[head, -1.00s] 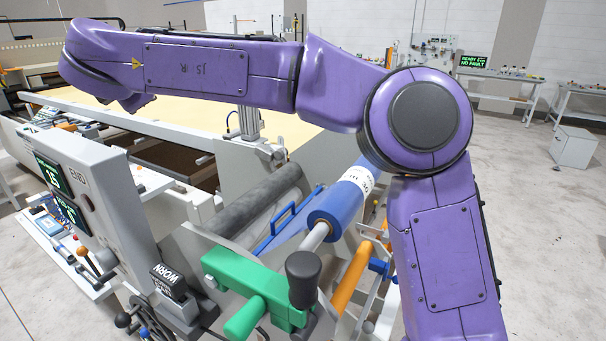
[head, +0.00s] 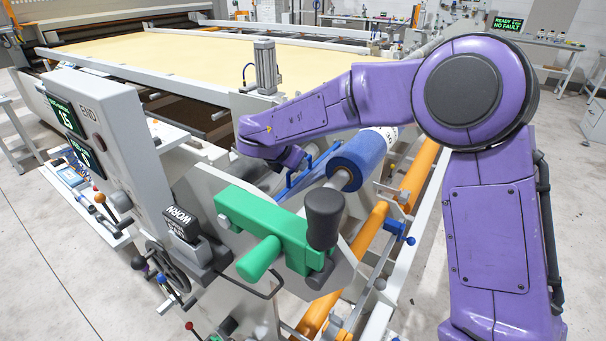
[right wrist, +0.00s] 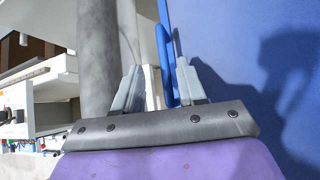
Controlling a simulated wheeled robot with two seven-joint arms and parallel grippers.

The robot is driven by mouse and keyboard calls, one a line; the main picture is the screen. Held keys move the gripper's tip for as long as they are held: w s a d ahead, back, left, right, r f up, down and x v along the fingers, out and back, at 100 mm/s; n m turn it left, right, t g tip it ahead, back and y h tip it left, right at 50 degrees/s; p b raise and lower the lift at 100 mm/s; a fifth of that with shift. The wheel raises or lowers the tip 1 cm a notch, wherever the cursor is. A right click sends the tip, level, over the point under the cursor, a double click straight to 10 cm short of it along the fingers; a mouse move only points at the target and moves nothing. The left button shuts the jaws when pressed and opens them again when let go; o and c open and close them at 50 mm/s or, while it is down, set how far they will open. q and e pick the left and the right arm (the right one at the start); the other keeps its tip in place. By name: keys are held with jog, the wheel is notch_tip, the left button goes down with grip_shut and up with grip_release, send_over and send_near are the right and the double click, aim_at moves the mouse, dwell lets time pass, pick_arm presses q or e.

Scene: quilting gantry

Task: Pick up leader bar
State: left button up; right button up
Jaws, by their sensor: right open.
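A long blue bar with a raised blue handle (head: 290,181), which looks like the leader bar, lies beside the blue roll in the head view, partly hidden by my right arm. In the right wrist view a blue handle part (right wrist: 184,78) stands upright just beyond the fingers, close to the right finger. My right gripper (right wrist: 157,70) is open, with nothing clearly held between its fingers. I cannot tell whether it touches the handle. My left gripper is out of view.
The blue roll (head: 358,160) fills the right of the wrist view, with my arm's shadow on it. A dark grey roller (right wrist: 97,60) stands left. A green clamp (head: 262,225) with a black knob, a control panel (head: 95,140) and an orange rail (head: 417,175) surround the spot.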

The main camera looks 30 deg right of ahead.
aim_at(311, 166)
jog(key=p+x, duration=0.1)
jog(key=x, duration=0.3)
jog(key=shift+s+d+p, duration=0.15)
jog(key=shift+d+p, duration=0.05)
jog(key=shift+p, duration=0.15)
jog(key=shift+f, duration=0.2)
grip_shut()
